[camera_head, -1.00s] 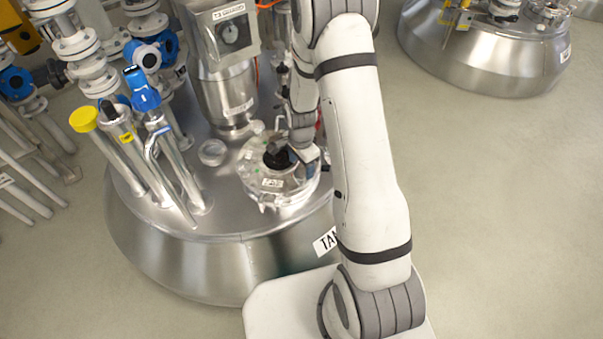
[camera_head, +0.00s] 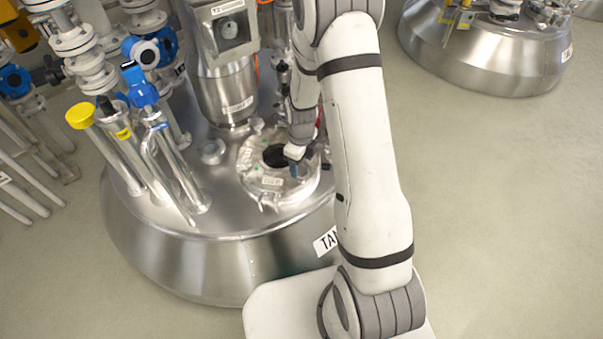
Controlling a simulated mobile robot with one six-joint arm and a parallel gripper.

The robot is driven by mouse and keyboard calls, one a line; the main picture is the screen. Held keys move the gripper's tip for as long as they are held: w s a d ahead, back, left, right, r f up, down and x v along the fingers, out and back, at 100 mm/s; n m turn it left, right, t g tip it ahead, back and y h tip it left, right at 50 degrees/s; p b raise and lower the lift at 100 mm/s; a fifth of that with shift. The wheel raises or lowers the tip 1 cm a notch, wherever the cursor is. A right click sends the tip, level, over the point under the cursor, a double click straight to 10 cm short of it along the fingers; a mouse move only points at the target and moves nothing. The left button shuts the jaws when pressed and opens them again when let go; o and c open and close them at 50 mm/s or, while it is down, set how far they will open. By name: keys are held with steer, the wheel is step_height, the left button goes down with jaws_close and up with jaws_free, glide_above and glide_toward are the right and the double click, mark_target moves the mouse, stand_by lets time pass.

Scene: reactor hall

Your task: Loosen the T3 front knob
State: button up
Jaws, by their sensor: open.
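A round metal hatch cover (camera_head: 264,186) with a dark centre and fittings around its rim sits on top of the steel tank (camera_head: 190,262). I cannot pick out the front knob for certain at this size. My gripper (camera_head: 294,163) is small in view, over the right part of the cover, by the dark centre. It is open, and I see nothing held in it. Whether it touches a fitting cannot be told. My arm hides the right side of the tank and part of its "TA..." label (camera_head: 325,242).
A steel motor housing (camera_head: 226,92) stands just behind the cover. Upright pipes with a yellow cap (camera_head: 80,117) and a blue valve head (camera_head: 140,85) stand at the left. A second tank (camera_head: 485,60) is at the back right. The floor on the right is clear.

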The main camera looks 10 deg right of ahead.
mark_target(301, 171)
steer(key=m, duration=0.4)
steer(key=shift+m, duration=0.4)
step_height(301, 171, down, 6)
steer(key=b, duration=0.5)
steer(key=shift+c, duration=0.5)
